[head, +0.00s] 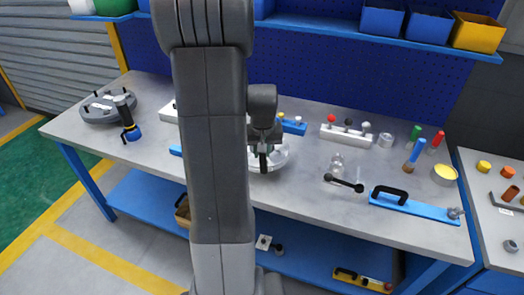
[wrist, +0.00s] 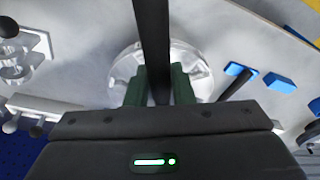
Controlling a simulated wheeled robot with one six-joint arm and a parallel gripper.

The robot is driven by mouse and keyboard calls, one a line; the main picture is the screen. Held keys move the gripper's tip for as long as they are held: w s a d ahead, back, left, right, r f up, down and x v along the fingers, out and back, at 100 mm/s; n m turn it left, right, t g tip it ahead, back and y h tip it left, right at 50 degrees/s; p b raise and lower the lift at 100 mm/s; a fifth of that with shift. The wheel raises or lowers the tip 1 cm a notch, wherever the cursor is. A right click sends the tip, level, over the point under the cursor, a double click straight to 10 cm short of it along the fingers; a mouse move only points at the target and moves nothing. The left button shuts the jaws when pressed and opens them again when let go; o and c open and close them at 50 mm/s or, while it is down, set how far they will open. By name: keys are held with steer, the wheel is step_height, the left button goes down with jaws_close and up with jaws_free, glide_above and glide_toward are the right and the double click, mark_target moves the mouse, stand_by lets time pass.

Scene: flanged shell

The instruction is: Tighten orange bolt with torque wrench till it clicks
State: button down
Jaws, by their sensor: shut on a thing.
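My gripper (head: 263,160) is over the silver round flanged shell (head: 280,157) near the middle of the bench. In the wrist view its two green fingers (wrist: 159,88) are shut on a long black bar, which looks like the torque wrench (wrist: 152,35). The bar runs from the top edge of that view to between the fingers, across the shell (wrist: 200,76). The bar's far end and the wrench head are hidden. I cannot make out an orange bolt on the shell; my gripper and the bar cover part of it.
A grey flanged part (head: 100,108) and a blue-black tool (head: 128,120) are at the bench's left. To the right are a white block with knobs (head: 345,136), a black lever (head: 343,183), and a blue bar with a handle (head: 415,207). The front middle is mostly clear.

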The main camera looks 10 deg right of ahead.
steer(key=shift+f+b, duration=1.15)
steer(key=shift+f, duration=0.15)
steer(key=shift+a, duration=0.1)
steer(key=w+a+m+h+b, duration=0.1)
steer(key=w+a+m+b, duration=0.1)
steer(key=a+m, duration=0.3)
steer(key=w+a, duration=0.1)
steer(key=a, duration=0.2)
steer(key=shift+w+f+m, duration=0.2)
steer(key=shift+w+m, duration=0.05)
steer(key=shift+m, duration=0.05)
stand_by(1.2)
steer(key=shift+s+d+n, duration=0.45)
steer(key=shift+d+n, duration=0.05)
steer(key=shift+d, duration=0.15)
steer(key=shift+r, duration=0.15)
stand_by(0.3)
